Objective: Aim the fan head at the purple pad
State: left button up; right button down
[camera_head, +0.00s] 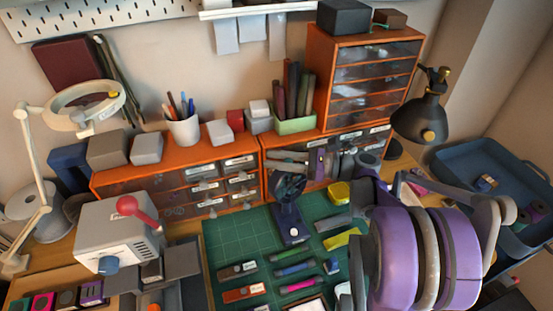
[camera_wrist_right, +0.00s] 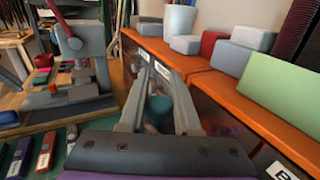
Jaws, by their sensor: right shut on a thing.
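The small dark blue fan stands upright on its base (camera_head: 290,232) on the green mat. Its round head (camera_head: 288,186) faces roughly toward the front of the mat. My right gripper (camera_head: 285,160) reaches leftward at the fan head, in front of the drawers, and is shut on it. The right wrist view shows the grey fingers (camera_wrist_right: 158,85) with a dark teal rounded part (camera_wrist_right: 158,110) between them; most of the head is hidden there. A purple pad (camera_head: 92,292) lies at the lower left, beside a pink one. My left gripper is not in view.
Orange drawer units (camera_head: 175,178) run behind the mat. A grey machine with a red lever (camera_head: 135,208) stands left of the mat. Tools and markers (camera_head: 300,285) lie on the green mat (camera_head: 225,240). A blue bin (camera_head: 465,160) is at the right.

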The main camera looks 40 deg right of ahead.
jog(key=shift+h, duration=0.3)
jog(key=m+t+h, duration=0.2)
jog(key=m+h, duration=0.1)
jog(key=shift+w+d+t+p, duration=0.2)
jog(key=shift+d+t+p, duration=0.1)
jog(key=shift+t, duration=0.1)
jog(key=shift+w+d+m+t+h, duration=0.15)
jog(key=shift+m+t+h, duration=0.35)
jog(key=shift+h, duration=0.4)
jog(key=shift+w+d+m+t+h, duration=0.15)
jog(key=shift+m+t+h, duration=0.15)
jog(key=shift+m+h, duration=0.5)
jog(key=shift+s, duration=0.1)
jog(key=c, duration=0.6)
grip_release()
jog(key=v, duration=1.1)
